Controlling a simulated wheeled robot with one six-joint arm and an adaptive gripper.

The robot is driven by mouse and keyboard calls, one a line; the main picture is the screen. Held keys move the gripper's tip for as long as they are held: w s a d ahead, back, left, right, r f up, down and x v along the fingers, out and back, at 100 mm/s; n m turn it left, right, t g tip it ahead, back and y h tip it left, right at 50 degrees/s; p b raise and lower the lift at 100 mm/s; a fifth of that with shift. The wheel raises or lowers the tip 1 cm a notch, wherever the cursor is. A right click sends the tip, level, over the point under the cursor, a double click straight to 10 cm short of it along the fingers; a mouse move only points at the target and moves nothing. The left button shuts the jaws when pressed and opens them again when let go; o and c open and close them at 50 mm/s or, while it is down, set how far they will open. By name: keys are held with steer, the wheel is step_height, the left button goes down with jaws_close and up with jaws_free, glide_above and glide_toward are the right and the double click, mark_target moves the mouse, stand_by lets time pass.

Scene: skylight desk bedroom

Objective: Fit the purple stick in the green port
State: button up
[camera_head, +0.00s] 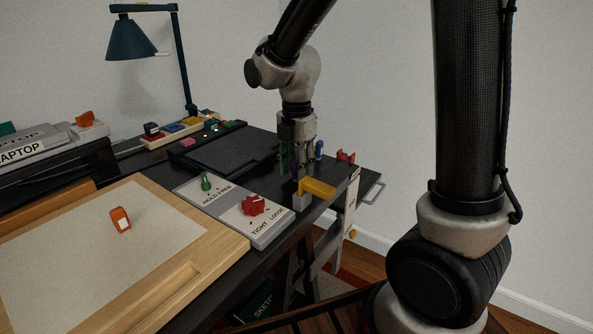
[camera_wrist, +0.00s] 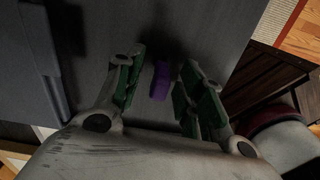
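The purple stick (camera_wrist: 160,80) shows in the wrist view between my gripper's green-padded fingers, with a visible gap on each side. In the head view the purple stick (camera_head: 295,169) is a small patch beside the fingertips, mostly hidden by them. My gripper (camera_head: 298,163) points down at the far right part of the dark desk. It also shows in the wrist view (camera_wrist: 156,98), with its fingers apart. I cannot clearly make out the green port; small coloured marks show on a dark unit (camera_head: 229,125) at the back of the desk.
A blue stick (camera_head: 319,149) stands just right of my gripper. A yellow piece (camera_head: 318,187) and a red holder (camera_head: 346,156) are near the desk's right edge. A switch panel (camera_head: 222,203), a drawing board (camera_head: 150,212) and a lamp (camera_head: 133,40) are to the left.

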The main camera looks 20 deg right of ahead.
mark_target(297, 160)
jaws_close()
step_height(297, 160, up, 10)
steer(key=shift+r, duration=0.1)
stand_by(0.4)
